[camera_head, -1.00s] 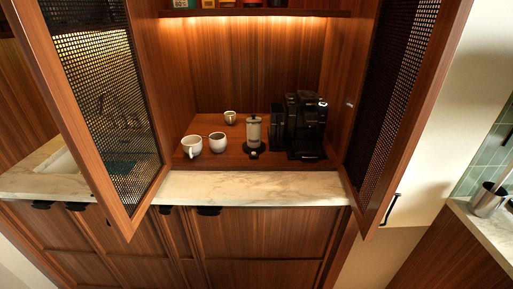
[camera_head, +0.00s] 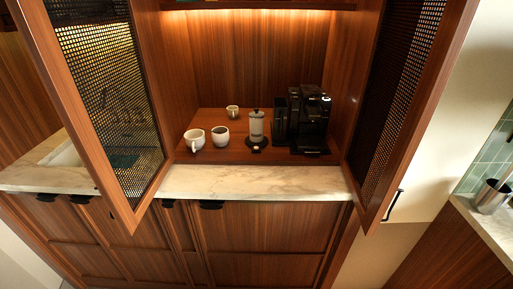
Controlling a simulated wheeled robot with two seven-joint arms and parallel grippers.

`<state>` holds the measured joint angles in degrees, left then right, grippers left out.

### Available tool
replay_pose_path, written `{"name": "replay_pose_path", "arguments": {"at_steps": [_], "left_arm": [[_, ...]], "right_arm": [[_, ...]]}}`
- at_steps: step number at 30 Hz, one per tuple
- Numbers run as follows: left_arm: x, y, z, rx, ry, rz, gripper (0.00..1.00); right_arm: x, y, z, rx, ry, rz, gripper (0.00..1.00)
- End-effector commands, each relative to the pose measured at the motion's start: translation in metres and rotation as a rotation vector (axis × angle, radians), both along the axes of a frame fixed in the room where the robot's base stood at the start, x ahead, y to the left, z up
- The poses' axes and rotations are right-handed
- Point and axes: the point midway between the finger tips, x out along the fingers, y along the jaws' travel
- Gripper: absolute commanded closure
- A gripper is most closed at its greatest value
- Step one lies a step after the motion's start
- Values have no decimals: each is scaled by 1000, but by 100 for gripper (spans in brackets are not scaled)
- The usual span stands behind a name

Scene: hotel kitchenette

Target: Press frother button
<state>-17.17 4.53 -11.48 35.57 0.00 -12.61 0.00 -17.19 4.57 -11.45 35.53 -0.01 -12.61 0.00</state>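The frother (camera_head: 257,126) is a pale upright cylinder with a dark top, standing on a round black base. It is on the wooden shelf board inside the open cabinet, just left of the black coffee machine (camera_head: 311,121). A small pale button (camera_head: 257,149) shows at the front of the frother's base. Neither of my grippers is in the head view.
Two white cups (camera_head: 194,140) (camera_head: 220,136) and a smaller cup (camera_head: 232,112) stand left of the frother. Open mesh doors, left (camera_head: 105,100) and right (camera_head: 405,100), flank the cabinet. The marble counter strip (camera_head: 250,183) in front is bare.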

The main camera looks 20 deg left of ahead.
Motion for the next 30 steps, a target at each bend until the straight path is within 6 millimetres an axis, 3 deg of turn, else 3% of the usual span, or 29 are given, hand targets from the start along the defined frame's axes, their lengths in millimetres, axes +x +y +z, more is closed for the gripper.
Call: {"name": "replay_pose_path", "arguments": {"at_steps": [1,8,30], "left_arm": [[0,0,0,0,0,0,36],[0,0,0,0,0,0,98],[-1,1,0,1,2,0,100]], "right_arm": [[0,0,0,0,0,0,50],[0,0,0,0,0,0,50],[0,0,0,0,0,0,50]]}}
